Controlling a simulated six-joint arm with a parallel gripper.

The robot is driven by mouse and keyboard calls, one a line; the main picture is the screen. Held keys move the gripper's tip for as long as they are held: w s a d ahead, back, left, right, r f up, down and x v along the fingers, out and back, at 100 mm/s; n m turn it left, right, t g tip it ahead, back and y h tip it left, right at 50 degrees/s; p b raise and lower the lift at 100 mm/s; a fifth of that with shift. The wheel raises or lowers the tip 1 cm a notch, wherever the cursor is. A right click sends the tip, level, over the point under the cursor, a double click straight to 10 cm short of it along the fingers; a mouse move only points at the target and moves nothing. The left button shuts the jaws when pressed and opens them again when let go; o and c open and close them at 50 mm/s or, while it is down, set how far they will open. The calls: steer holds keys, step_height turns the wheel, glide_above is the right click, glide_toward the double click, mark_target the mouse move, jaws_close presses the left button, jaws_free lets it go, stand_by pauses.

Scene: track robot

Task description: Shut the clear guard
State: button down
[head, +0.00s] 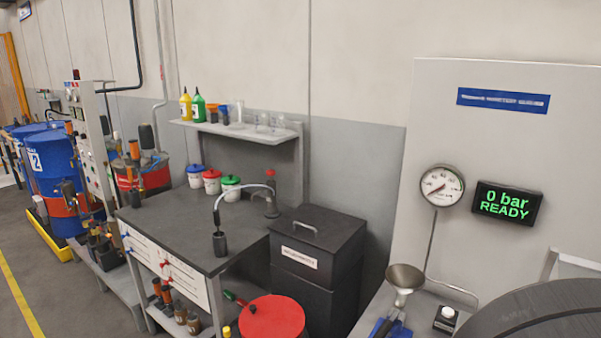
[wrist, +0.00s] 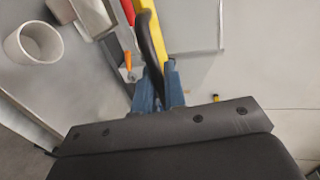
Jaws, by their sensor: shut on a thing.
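In the wrist view, my gripper (wrist: 160,88) has its blue fingers closed around the lower end of a black curved handle (wrist: 152,42). The handle runs beside a yellow bar (wrist: 145,8). A pale, thin-edged panel (wrist: 197,28) lies just right of the handle; it may be the clear guard, but I cannot tell for sure. How the handle joins it is hidden.
The wrist view shows a white cup (wrist: 33,43) and an orange-handled part (wrist: 127,60) left of the fingers. The head view shows a funnel (head: 405,278), a gauge (head: 442,186), a display (head: 506,203) reading "0 bar READY", and a dark bin (head: 318,250).

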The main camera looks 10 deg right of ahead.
steer(key=c, duration=2.2)
jaws_free()
steer(key=shift+w+d+f, duration=0.15)
steer(key=shift+f, duration=0.65)
steer(key=shift+w+d+f, duration=0.2)
steer(key=shift+f, duration=0.55)
steer(key=shift+w+d+f, duration=0.15)
steer(key=shift+f, duration=0.65)
steer(key=c, duration=2.1)
jaws_free()
steer(key=shift+c, duration=0.2)
steer(key=o, duration=1.3)
steer(key=v, duration=1.7)
steer(key=shift+r, duration=0.2)
steer(key=x, duration=1.7)
steer(key=shift+f, duration=0.15)
